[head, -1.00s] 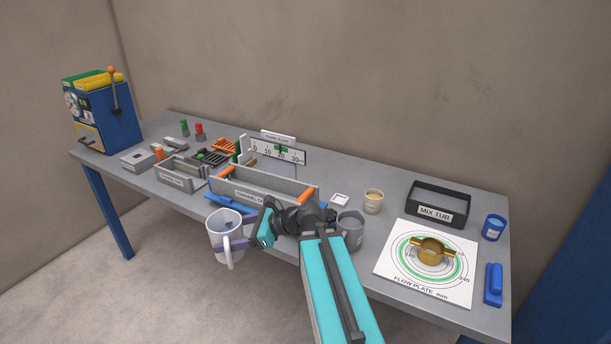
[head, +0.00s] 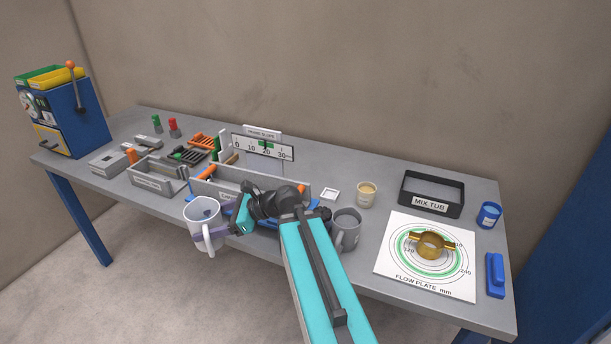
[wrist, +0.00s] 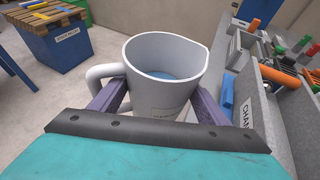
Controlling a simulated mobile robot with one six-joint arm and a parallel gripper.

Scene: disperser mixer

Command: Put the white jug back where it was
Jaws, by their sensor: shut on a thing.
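The white jug (head: 203,222) is held upright in my gripper (head: 214,235), out in front of the table's front edge. In the wrist view the jug (wrist: 165,80) sits between both fingers of my gripper (wrist: 158,108), with its handle on the left. Some blue shows inside the jug. In the head view my arm covers part of the table's front edge and part of the channel tray behind it.
The channel tray (head: 232,183) and a grey bin (head: 152,183) stand behind the jug. A grey jug (head: 346,230) stands right of my arm. Further right are the flow plate (head: 400,280) and the mix tub (head: 452,205). A blue pallet box (wrist: 60,52) stands on the floor.

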